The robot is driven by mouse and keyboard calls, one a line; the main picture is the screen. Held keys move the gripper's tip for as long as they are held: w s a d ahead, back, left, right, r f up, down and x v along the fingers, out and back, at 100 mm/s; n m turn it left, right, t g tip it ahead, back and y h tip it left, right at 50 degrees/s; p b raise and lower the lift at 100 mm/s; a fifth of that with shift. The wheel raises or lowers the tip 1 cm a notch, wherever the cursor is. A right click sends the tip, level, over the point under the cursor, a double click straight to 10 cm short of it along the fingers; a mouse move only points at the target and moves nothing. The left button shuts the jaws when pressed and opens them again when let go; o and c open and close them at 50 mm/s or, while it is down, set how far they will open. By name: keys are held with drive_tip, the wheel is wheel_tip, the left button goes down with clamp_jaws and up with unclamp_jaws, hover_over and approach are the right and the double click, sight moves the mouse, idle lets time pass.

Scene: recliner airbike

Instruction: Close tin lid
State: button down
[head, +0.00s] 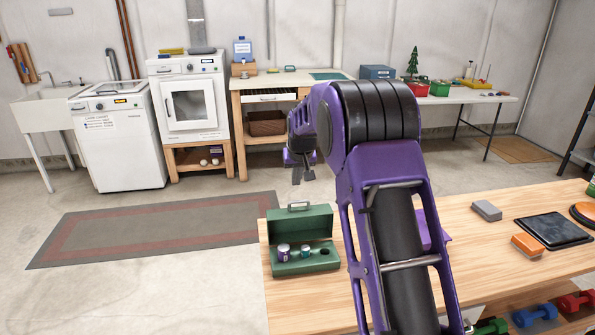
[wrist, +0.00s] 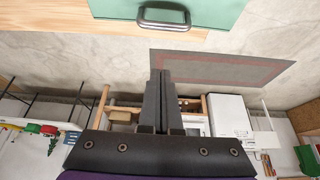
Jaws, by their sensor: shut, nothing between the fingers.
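Small containers (head: 283,252) sit in the tin. My arm hides the table's middle. Open floor and a rug (head: 150,228) lie beyond.

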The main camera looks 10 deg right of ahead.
sight(298, 208)
drive_tip(key=shift+s+f, duration=1.3)
drive_tip(key=shift+f, duration=0.25)
drive_tip(key=shift+b, duration=0.4)
